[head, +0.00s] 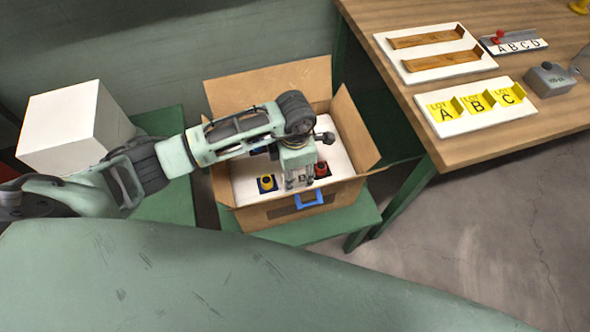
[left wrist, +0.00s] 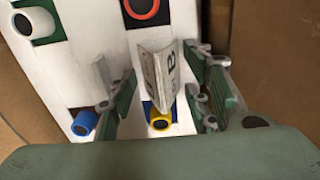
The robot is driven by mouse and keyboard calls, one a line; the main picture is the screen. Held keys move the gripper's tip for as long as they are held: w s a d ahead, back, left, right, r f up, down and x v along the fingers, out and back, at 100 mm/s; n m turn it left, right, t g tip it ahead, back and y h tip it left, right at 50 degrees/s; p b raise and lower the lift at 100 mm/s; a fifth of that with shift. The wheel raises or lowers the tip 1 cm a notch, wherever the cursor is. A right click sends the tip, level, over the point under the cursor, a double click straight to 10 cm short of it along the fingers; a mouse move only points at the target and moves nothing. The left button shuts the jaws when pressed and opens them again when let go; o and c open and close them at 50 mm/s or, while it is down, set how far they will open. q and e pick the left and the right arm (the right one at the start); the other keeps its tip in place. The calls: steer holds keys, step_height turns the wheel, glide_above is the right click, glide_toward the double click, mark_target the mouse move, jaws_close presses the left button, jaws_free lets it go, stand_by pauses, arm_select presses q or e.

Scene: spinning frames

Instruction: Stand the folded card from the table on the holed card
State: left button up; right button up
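My left gripper (head: 299,186) points down into the open carton, over a white card with holes (head: 241,190). The left wrist view shows its fingers (left wrist: 162,88) apart, one on each side of a small pale folded card (left wrist: 152,75) with a black letter B. White surface shows between the card and the fingers on both sides. The folded card partly covers a yellow-rimmed piece (left wrist: 160,118) behind it. I cannot tell whether its lower edge touches the holed card (left wrist: 90,60). My right gripper is not in view.
The carton (head: 255,216) has raised flaps and stands on a green stand. Blue (left wrist: 85,123) and white (left wrist: 38,22) pieces stand near the fingers. A white box (head: 70,125) is at left. The wooden table (head: 480,150) at right holds yellow A, B, C cards (head: 475,107) on a white board.

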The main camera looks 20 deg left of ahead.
arm_select(q)
steer(key=shift+r, duration=0.3)
step_height(320, 180, up, 12)
steer(key=shift+f+b, duration=0.15)
steer(key=shift+b, duration=0.2)
stand_by(0.5)
